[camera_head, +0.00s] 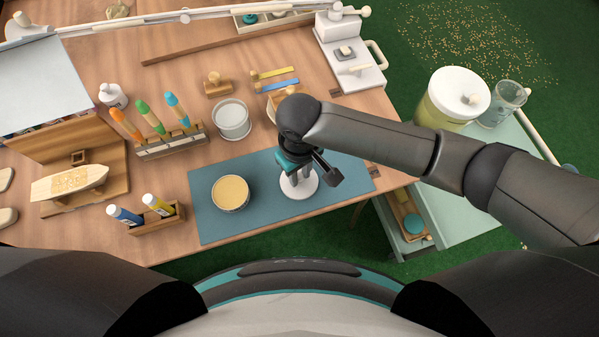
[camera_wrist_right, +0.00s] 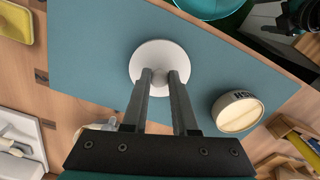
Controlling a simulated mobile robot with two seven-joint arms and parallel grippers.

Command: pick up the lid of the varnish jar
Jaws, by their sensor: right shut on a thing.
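The lid (camera_head: 299,189) is a white round disc with a small knob, at the right part of the blue mat (camera_head: 222,225). It also shows in the right wrist view (camera_wrist_right: 158,54). My right gripper (camera_head: 297,172) points down over it, and its two fingertips (camera_wrist_right: 160,78) are closed on the knob. I cannot tell whether the lid touches the mat or hangs just above it. The varnish jar (camera_head: 230,192) stands open to the left of the lid, with yellowish content; its lettered side shows in the wrist view (camera_wrist_right: 237,110). My left gripper is not in view.
A white round container (camera_head: 232,119) stands behind the mat, beside a rack of coloured bottles (camera_head: 170,140). A small wooden holder with two bottles (camera_head: 156,220) is left of the mat. A green trolley (camera_head: 480,175) with a large jar (camera_head: 453,98) stands at the right.

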